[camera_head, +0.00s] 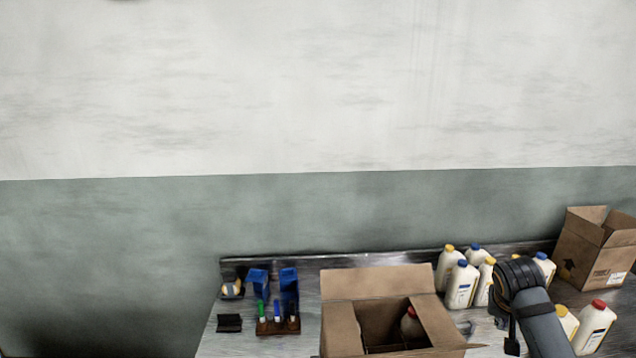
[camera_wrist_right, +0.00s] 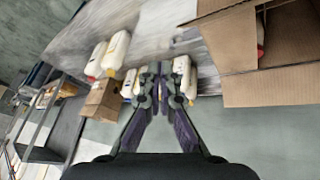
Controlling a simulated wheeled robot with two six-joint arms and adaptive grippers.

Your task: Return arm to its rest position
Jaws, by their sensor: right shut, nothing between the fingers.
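My right gripper (camera_wrist_right: 158,72) points away from the camera in the right wrist view, its fingers shut with nothing between them. In the head view my right arm (camera_head: 535,310) comes up from the bottom right edge, over the right part of the table, and hides some bottles behind it. The gripper's fingertips are hard to make out there. My left gripper is not in view.
An open cardboard box (camera_head: 345,325) with a red-capped bottle inside stands mid-table. Several white bottles (camera_head: 461,285) stand around my right arm. Another open box (camera_head: 590,250) is at the far right. Blue bins (camera_head: 289,282) and a marker holder (camera_head: 277,326) are at the left.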

